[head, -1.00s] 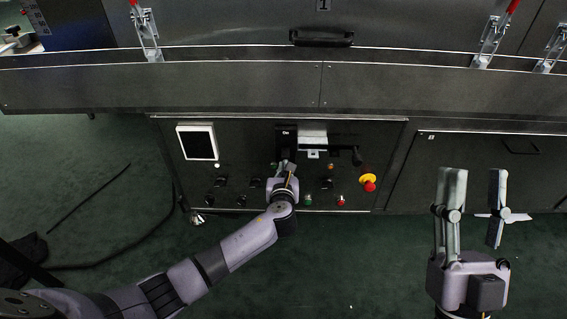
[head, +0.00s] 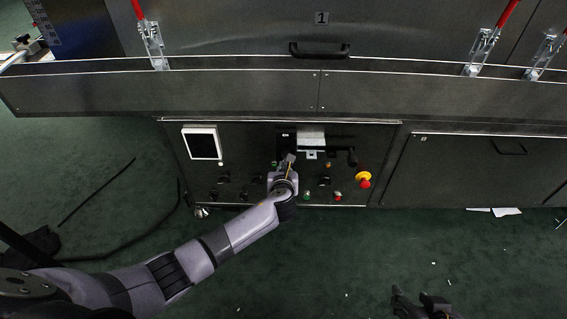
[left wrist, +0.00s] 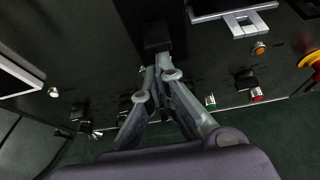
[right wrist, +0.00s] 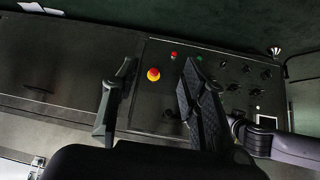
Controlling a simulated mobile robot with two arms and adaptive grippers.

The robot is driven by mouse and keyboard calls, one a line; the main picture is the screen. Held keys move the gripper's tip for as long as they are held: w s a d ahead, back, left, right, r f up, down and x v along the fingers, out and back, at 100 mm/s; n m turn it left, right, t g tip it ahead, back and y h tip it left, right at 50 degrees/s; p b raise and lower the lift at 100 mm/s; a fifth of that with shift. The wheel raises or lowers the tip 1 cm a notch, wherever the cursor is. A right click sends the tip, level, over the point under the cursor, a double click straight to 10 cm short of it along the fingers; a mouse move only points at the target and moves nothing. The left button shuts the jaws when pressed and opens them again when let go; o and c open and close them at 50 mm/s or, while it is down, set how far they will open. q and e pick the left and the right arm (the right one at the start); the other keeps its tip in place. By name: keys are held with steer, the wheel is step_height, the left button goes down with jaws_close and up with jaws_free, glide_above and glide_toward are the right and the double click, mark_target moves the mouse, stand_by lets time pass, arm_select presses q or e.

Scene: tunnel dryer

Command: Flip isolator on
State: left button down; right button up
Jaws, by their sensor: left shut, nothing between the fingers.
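A dark block with a small light label, apparently the isolator (head: 286,136), is on the upper middle of the black control panel (head: 240,145). In the left wrist view a black block (left wrist: 157,36) stands just beyond my fingertips. My left gripper (head: 287,160) is shut and empty, its tips at the lower end of this block; I cannot tell whether they touch it. The lever position is hidden or too dark to read. My right gripper (right wrist: 155,100) is open and empty, its fingers wide apart in the right wrist view; only part of it shows at the head view's bottom edge.
A red and yellow emergency stop (head: 364,180) is on the panel's right side. A black crank-like handle (head: 352,157), a white-framed screen (head: 202,143) and several knobs and buttons surround my left gripper. A metal ledge (head: 200,92) juts out above. Green floor lies in front.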

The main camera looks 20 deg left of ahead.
arm_select(q)
steer(key=shift+p, duration=0.3)
arm_select(e)
steer(key=s+g, duration=0.1)
steer(key=s+d+f+g, duration=0.1)
steer(key=s, duration=0.1)
steer(key=s+f, duration=0.1)
steer(key=s, duration=0.1)
steer(key=shift+d+g+h, duration=0.3)
steer(key=shift+g, duration=0.1)
arm_select(q)
steer(key=shift+r, duration=0.15)
arm_select(e)
steer(key=shift+s+r, duration=0.1)
arm_select(q)
steer(key=shift+r+p, duration=0.75)
steer(key=shift+p, duration=0.25)
arm_select(e)
steer(key=shift+s+d+r+g, duration=0.2)
steer(key=shift+s+r+g, duration=0.1)
steer(key=shift+s, duration=0.25)
steer(key=shift+s+d+r+g, duration=0.15)
steer(key=shift+s+r+g, duration=0.15)
steer(key=shift+s, duration=0.25)
arm_select(q)
steer(key=v, duration=1.2)
